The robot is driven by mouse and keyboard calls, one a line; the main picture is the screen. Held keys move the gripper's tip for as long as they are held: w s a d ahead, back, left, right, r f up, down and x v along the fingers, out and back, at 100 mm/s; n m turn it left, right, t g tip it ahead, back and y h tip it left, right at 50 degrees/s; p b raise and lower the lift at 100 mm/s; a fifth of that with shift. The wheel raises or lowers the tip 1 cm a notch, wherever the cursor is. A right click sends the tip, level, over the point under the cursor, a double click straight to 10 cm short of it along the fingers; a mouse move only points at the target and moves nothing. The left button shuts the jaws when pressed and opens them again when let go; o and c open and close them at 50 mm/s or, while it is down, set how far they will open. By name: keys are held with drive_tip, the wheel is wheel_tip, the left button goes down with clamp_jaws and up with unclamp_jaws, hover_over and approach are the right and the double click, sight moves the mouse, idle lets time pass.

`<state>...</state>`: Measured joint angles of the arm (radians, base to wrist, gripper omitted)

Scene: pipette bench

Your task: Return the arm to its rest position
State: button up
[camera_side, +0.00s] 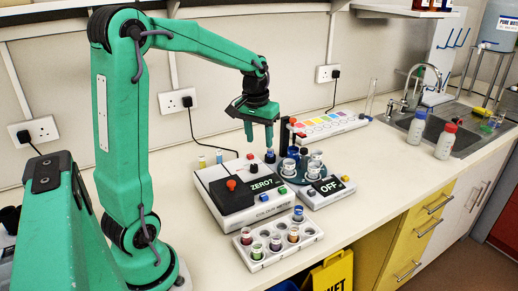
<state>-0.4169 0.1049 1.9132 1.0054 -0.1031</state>
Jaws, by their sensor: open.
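My gripper (259,143) hangs from my green arm with its fingers pointing down. The fingers are apart and I see nothing between them. It is above the back of the white device (250,204) whose display reads "ZERO?". A small dark piece (270,156) is just below the right finger; I cannot tell whether they touch. My arm is bent, with its upper part stretched out to the right over the bench.
A white rack (278,240) with several vials stands at the front. A device marked "OFF" (329,188) carries a round holder with cups. A colour strip block (327,126) and a sink (440,130) are further back. Bare bench (395,160) lies to the right.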

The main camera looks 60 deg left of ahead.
drive_tip(key=s+d+r+m+t, duration=0.4)
drive_tip(key=s+d+m, duration=0.2)
drive_tip(key=s+d, duration=0.8)
drive_tip(key=shift+s+d+r+h, duration=0.2)
drive_tip(key=shift+s+d+h, duration=0.15)
drive_tip(key=shift+d, duration=0.9)
drive_tip(key=shift+a, duration=0.1)
